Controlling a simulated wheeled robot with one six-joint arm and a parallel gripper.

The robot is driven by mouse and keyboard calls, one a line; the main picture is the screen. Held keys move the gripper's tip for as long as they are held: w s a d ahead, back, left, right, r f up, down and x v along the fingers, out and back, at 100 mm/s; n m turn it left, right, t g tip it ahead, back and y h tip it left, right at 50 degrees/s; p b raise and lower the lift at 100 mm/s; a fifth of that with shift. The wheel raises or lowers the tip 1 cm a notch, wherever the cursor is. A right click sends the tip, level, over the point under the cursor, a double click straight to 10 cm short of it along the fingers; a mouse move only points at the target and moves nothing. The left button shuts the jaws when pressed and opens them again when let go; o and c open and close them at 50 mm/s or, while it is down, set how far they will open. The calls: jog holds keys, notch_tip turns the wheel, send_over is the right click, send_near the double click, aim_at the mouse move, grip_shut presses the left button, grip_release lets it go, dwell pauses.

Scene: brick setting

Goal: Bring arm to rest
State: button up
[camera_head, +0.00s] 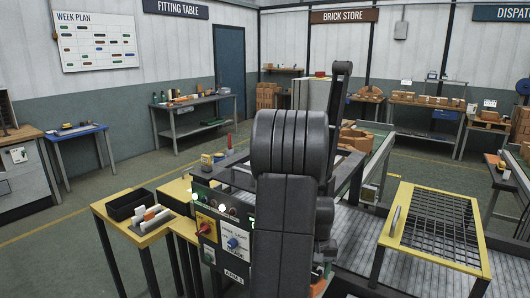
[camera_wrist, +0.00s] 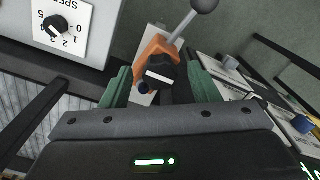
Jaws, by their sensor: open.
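My arm fills the middle of the head view, raised and folded in front of the control box (camera_head: 225,225), and hides part of it. In the wrist view my gripper (camera_wrist: 157,75) has its two green fingers apart, with nothing clearly held between them. Beyond and between the fingers is an orange-based lever (camera_wrist: 165,45) with a grey ball end. Whether a finger touches it I cannot tell. A speed dial (camera_wrist: 55,28) on a white plate is at the upper left of the wrist view.
A yellow side table (camera_head: 140,235) with a black tray (camera_head: 130,203) stands left of the control box. A yellow-framed mesh guard (camera_head: 435,230) is at right over the conveyor. Open floor lies behind, before the fitting table (camera_head: 195,100). A blue-topped table (camera_head: 77,131) stands at left.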

jog(key=m+p, duration=0.1)
jog(key=m, duration=0.2)
jog(key=shift+r+m, duration=0.3)
jog(key=shift+r, duration=0.15)
notch_tip(320, 180, up, 7)
jog(key=shift+f+b, duration=0.1)
jog(key=shift+b, duration=0.4)
